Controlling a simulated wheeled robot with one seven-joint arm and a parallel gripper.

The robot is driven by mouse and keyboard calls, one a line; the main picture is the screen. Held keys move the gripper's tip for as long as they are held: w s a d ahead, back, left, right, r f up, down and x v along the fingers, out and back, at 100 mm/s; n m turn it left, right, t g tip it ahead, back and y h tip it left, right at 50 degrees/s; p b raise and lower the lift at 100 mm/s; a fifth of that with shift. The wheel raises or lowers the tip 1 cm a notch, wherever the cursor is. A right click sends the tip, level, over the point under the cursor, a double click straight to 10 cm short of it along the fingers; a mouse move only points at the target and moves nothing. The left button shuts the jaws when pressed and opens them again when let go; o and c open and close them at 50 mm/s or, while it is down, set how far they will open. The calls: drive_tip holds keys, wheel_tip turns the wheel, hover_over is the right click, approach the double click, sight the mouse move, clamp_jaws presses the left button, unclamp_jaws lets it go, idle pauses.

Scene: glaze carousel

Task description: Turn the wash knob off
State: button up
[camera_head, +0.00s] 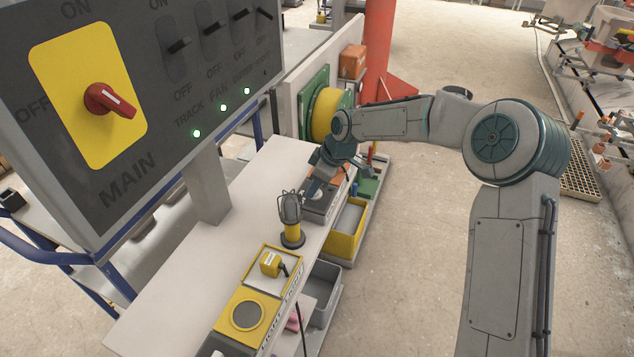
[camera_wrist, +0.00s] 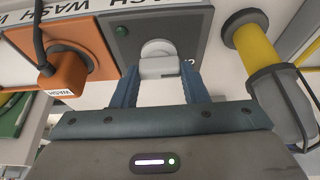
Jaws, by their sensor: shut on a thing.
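The wash knob (camera_wrist: 157,49) is a pale round knob with a bar grip on a dark grey box (camera_wrist: 190,25) marked "WASH". My gripper (camera_wrist: 160,78) has its two blue-grey fingers shut on the knob's bar, one on each side. A small dark green lamp (camera_wrist: 121,31) is on the box beside the knob. In the head view my gripper (camera_head: 313,188) reaches down to the grey box (camera_head: 320,212) on the bench, and hides most of the knob there. I cannot clearly read the knob's setting.
A caged lamp with a yellow handle (camera_head: 291,228) stands upright close beside the box. An orange socket panel with a "WASH" plug (camera_wrist: 65,72) is on the other side. A yellow plug panel (camera_head: 265,285) is nearer on the bench. The main switch panel (camera_head: 150,130) stands at left.

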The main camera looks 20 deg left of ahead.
drive_tip(key=o, duration=1)
drive_tip(key=b+v, duration=0.2)
drive_tip(key=v, duration=1.2)
drive_tip(key=shift+w+a, duration=0.1)
drive_tip(key=s+d+m+t+h, duration=0.1)
drive_tip(key=s+d+m, duration=0.4)
drive_tip(key=s+d, duration=0.3)
drive_tip(key=s+d+m+t+h, duration=0.1)
drive_tip(key=s+d+m+h, duration=0.1)
drive_tip(key=s+d+m, duration=0.4)
drive_tip(key=s+d+m+h, duration=0.1)
drive_tip(key=s+d+m, duration=0.4)
drive_tip(key=s+d, duration=0.7)
drive_tip(key=shift+s+d+f+m+t+h, duration=0.1)
drive_tip(key=shift+d+f+m+t+h, duration=0.1)
drive_tip(key=shift+d, duration=0.6)
drive_tip(key=shift+s+d+f+m+t+h, duration=0.1)
drive_tip(key=shift+d+f+t, duration=0.1)
drive_tip(key=shift+d, duration=0.55)
drive_tip(key=shift+s+d+f+m, duration=0.2)
drive_tip(key=shift+s+m, duration=0.1)
drive_tip(key=shift+c, duration=0.4)
